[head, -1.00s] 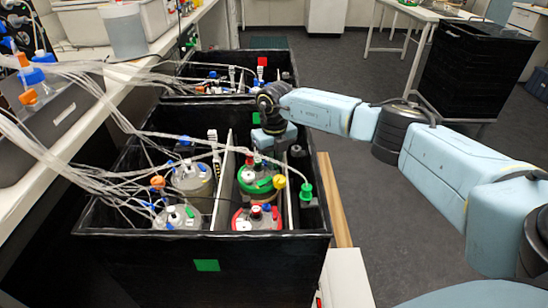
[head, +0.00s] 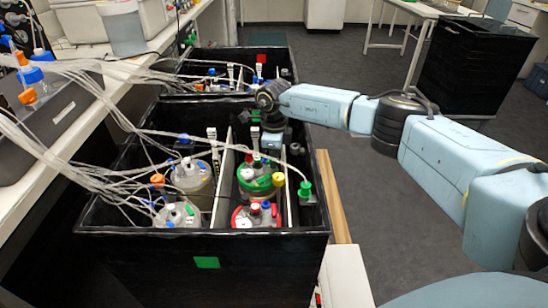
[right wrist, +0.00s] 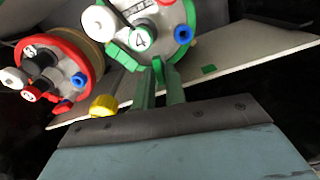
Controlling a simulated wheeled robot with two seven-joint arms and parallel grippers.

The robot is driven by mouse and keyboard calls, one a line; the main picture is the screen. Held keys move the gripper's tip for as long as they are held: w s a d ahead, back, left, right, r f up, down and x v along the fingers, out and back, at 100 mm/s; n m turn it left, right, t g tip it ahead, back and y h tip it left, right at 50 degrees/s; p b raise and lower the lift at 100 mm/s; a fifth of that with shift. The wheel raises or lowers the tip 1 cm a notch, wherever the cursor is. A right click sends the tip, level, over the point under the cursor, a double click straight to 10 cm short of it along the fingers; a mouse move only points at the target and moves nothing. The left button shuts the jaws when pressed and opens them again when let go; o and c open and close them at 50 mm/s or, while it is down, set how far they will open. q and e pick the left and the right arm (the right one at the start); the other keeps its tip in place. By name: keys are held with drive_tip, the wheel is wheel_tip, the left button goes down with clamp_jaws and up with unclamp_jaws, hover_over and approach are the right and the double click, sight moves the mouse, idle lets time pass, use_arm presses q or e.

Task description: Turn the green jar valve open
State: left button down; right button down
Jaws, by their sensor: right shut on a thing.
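The green jar (head: 257,187), with a green ring round its lid, stands in the right half of the near black crate. Its lid also shows in the right wrist view (right wrist: 186,33), with a white part marked 4 (right wrist: 140,39) and red and blue caps. My right gripper (head: 264,160) reaches down at the jar's far side. In the right wrist view, its two green fingers (right wrist: 158,67) converge at the lid's edge, shut on a small part there that they mostly hide, apparently the jar's valve. The valve's angle cannot be made out. My left gripper is out of view.
A red-ringed jar (head: 241,216) stands just nearer, and two jars stand left of a white divider (head: 223,180). A yellow cap (right wrist: 103,105) is near the fingers. Clear tubes (head: 75,130) run across the crate's left side.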

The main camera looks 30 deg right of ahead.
drive_tip(key=shift+n, duration=0.8)
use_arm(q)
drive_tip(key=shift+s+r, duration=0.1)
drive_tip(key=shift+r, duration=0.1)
use_arm(e)
drive_tip(key=c, duration=1.7)
unclamp_jaws()
drive_tip(key=shift+c, duration=0.2)
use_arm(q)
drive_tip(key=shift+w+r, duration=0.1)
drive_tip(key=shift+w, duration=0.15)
